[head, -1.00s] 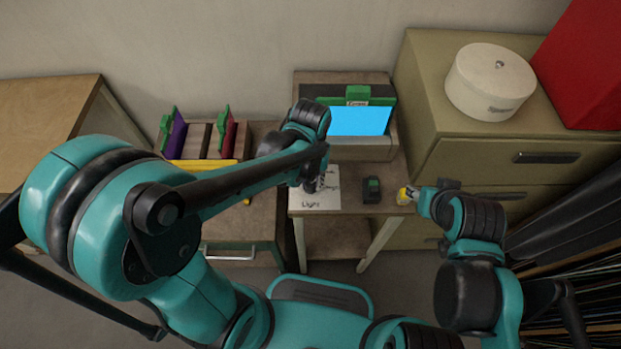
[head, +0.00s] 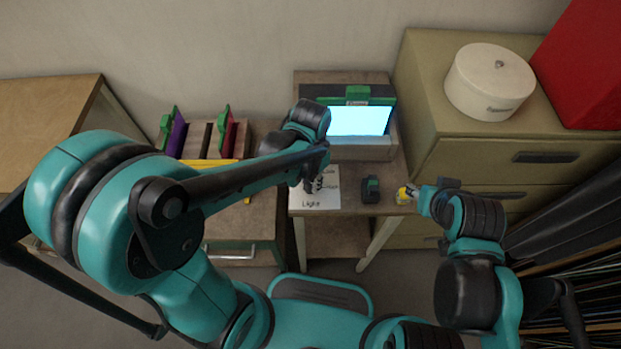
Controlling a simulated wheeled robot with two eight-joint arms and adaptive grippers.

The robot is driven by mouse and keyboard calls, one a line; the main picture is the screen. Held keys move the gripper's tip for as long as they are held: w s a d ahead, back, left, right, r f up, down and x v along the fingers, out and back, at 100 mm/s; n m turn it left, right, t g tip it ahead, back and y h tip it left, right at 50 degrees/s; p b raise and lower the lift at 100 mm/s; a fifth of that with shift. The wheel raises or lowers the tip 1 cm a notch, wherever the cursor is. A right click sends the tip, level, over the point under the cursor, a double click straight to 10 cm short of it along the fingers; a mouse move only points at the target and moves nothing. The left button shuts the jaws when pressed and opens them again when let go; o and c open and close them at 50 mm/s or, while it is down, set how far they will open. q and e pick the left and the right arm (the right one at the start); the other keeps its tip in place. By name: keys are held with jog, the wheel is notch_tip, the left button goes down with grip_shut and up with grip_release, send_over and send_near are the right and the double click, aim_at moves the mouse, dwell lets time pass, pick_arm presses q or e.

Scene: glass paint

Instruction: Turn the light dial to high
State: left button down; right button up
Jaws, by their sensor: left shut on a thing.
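A white panel marked "Light" (head: 322,200) lies on the small table, with further small lettering on its right side that I cannot read surely. My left gripper (head: 312,186) points down over the panel, shut on the light dial. The dial itself is hidden by the fingers, so its setting cannot be read. The lit screen (head: 360,121) behind the panel glows pale blue-white in a frame with a green clip on top. My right gripper (head: 412,192) is at the table's right edge, beside a small yellow and white thing (head: 402,196); I cannot tell whether it holds it.
A small dark green and black object (head: 371,189) stands right of the panel. A rack with purple and red plates (head: 200,140) is at the left. A drawer cabinet (head: 500,160) bearing a round white box (head: 490,82) stands at the right.

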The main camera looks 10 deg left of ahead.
aim_at(310, 183)
dwell(0.3)
pick_arm(q)
jog(key=c, duration=1.2)
grip_release()
jog(key=shift+r, duration=0.1)
notch_tip(310, 183, up, 12)
jog(key=shift+a, duration=0.1)
jog(key=s+a+n+t, duration=0.4)
jog(key=a+n+t, duration=0.2)
jog(key=a, duration=0.3)
jog(key=shift+s+a+f+n+t, duration=0.15)
jog(key=shift+f+n+t, duration=0.2)
jog(key=shift+t, duration=0.25)
